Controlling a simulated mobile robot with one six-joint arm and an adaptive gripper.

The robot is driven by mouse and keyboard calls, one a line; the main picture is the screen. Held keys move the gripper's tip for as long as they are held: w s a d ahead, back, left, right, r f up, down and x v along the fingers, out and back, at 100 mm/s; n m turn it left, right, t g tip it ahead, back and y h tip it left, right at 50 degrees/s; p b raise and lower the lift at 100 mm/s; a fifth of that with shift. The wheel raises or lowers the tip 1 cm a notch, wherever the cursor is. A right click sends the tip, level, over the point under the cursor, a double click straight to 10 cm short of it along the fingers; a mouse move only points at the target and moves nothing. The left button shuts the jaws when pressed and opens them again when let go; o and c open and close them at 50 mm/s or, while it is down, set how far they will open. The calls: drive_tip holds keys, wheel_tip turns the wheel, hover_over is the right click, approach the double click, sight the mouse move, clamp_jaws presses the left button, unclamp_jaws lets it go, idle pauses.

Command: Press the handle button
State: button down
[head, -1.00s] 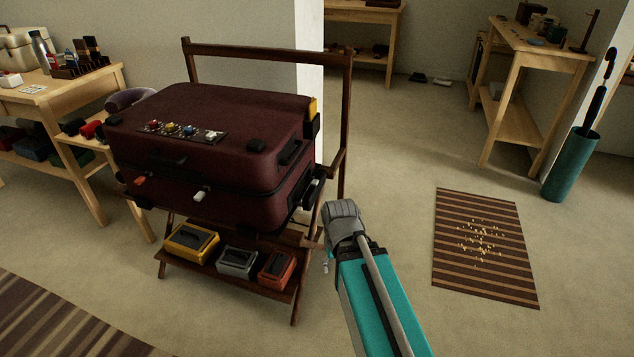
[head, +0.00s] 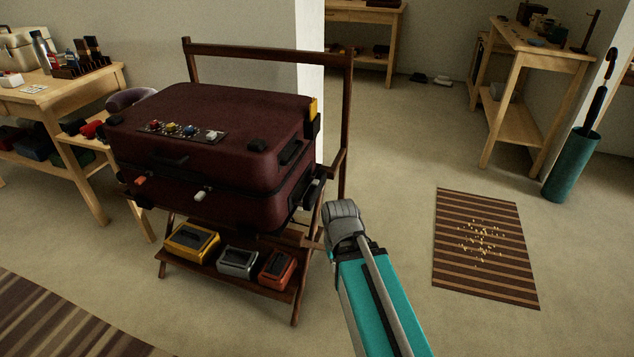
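A dark maroon suitcase (head: 215,115) lies shut on a dark wooden folding stand (head: 268,52). A black handle (head: 170,161) is on its front face. Another black handle-like fitting (head: 289,152) is on its right side, with dark and pale fittings (head: 318,175) lower at the right edge. I cannot tell which part is the handle button. A black panel with coloured knobs (head: 180,131) sits on the lid. My teal arm comes from the lower right, its grey wrist just right of the suitcase's lower right corner. My gripper's fingers are hidden.
Yellow (head: 192,242), grey (head: 237,262) and red (head: 277,268) boxes stand on the stand's lower shelf. A striped mat (head: 485,245) lies on the right floor. A wooden table (head: 60,95) is close on the left.

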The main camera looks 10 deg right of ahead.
idle(0.8)
wheel_tip(320, 180, up, 5)
drive_tip(key=p, duration=0.5)
drive_tip(key=shift+w, duration=0.1)
idle(0.4)
